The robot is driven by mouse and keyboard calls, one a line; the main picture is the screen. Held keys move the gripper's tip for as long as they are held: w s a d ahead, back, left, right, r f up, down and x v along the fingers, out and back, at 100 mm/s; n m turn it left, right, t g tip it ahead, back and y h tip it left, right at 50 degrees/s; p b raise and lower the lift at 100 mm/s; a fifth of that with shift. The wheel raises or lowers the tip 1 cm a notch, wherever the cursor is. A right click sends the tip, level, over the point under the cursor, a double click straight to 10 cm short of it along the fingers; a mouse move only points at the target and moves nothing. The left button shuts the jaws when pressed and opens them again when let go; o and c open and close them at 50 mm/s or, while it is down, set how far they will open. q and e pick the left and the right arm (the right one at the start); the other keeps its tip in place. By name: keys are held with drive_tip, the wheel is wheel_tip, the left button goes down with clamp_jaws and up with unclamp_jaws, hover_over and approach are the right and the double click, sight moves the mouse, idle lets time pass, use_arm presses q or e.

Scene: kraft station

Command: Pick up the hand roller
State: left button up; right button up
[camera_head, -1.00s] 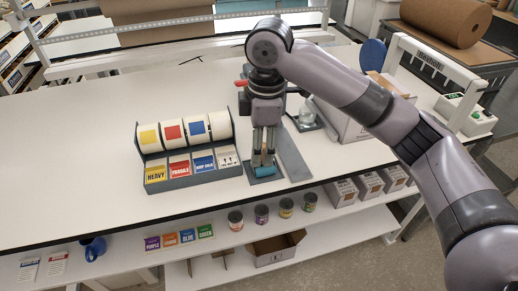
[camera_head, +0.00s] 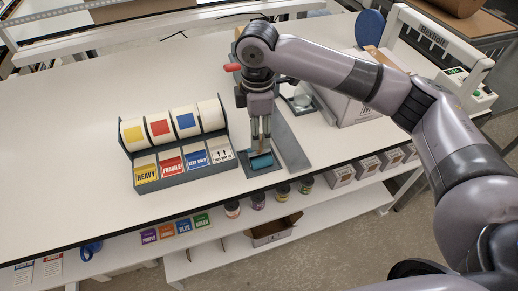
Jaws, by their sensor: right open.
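The hand roller (camera_head: 260,161) has a blue-teal cylinder and lies in a grey tray (camera_head: 262,171) near the front edge of the white table. A small tan part, seemingly its handle, shows just above the cylinder. My right gripper (camera_head: 260,142) comes down from above, fingers pointing at the roller. The fingers are apart on either side of the tan part, and I cannot tell whether they touch it. My left gripper is not in the view.
A label dispenser (camera_head: 185,152) with coloured rolls stands left of the tray. A sealing machine (camera_head: 432,45) is at the far right. The left tabletop (camera_head: 65,150) is clear.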

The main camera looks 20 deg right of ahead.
drive_tip(key=shift+s+f, duration=0.1)
drive_tip(key=shift+f, duration=0.3)
drive_tip(key=f+p, duration=0.1)
drive_tip(key=f, duration=0.1)
drive_tip(key=f+p, duration=0.1)
drive_tip(key=f, duration=0.1)
drive_tip(key=shift+w+d+f, duration=0.2)
drive_tip(key=shift+f, duration=0.25)
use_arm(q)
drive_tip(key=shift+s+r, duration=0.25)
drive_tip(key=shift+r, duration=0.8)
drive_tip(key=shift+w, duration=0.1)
use_arm(e)
drive_tip(key=shift+c, duration=0.3)
drive_tip(key=c, duration=0.4)
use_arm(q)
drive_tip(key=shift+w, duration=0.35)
use_arm(e)
clamp_jaws()
